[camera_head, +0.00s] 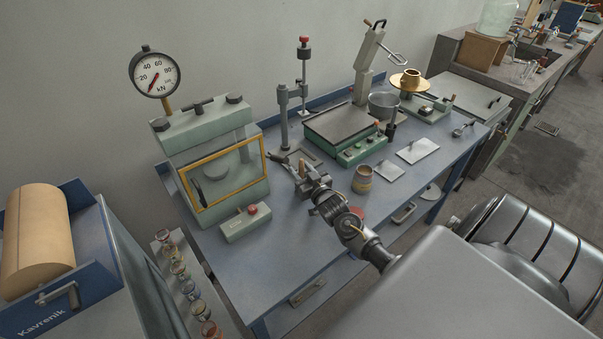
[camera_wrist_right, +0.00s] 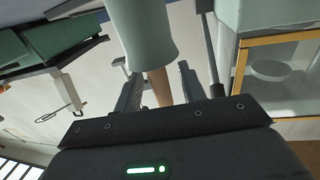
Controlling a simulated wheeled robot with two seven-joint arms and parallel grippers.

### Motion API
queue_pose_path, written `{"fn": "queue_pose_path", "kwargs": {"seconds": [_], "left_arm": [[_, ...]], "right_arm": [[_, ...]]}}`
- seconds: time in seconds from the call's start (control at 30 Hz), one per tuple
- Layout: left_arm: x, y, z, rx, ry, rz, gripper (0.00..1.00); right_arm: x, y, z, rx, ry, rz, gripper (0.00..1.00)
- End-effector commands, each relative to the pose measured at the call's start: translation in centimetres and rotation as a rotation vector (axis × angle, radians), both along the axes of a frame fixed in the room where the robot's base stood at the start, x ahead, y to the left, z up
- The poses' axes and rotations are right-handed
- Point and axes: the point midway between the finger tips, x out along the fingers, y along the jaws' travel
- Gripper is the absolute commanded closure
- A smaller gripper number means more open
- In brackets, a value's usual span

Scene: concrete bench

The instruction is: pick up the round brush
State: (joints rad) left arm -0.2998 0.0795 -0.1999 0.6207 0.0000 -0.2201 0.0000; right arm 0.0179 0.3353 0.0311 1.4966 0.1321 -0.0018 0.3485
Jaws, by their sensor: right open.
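A brown wooden handle (camera_wrist_right: 158,88), which I take to be the round brush, stands between the two fingers of my right gripper (camera_wrist_right: 160,80) in the right wrist view. Its other end meets a pale green cylinder (camera_wrist_right: 140,30); I cannot tell whether this is a holder, and no bristles show. The fingers are open, one on each side of the handle. My left gripper is not in view.
A press with a yellow-framed window (camera_head: 224,172) stands left of the gripper, with a small box with a red button (camera_head: 246,222) in front. A green balance (camera_head: 350,140) and a rod stand (camera_head: 284,118) are behind. A brown pot (camera_head: 363,180) stands to the right.

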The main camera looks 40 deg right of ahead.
Motion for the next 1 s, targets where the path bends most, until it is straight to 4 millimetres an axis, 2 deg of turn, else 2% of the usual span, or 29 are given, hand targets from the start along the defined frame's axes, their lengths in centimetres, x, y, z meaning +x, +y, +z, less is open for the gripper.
{"fn": "queue_pose_path", "kwargs": {"seconds": [0.2,0.5,0.83,1.0], "left_arm": [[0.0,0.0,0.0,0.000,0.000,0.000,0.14],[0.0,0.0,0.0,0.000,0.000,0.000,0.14],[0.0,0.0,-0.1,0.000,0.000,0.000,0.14],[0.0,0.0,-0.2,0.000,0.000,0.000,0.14]], "right_arm": [[0.0,0.0,-0.1,0.000,0.000,0.001,0.61],[0.0,0.0,0.0,0.000,0.000,0.000,1.00],[0.0,0.0,0.1,0.000,-0.001,0.000,1.00],[0.1,0.0,1.3,-0.002,-0.003,0.001,1.00]]}}
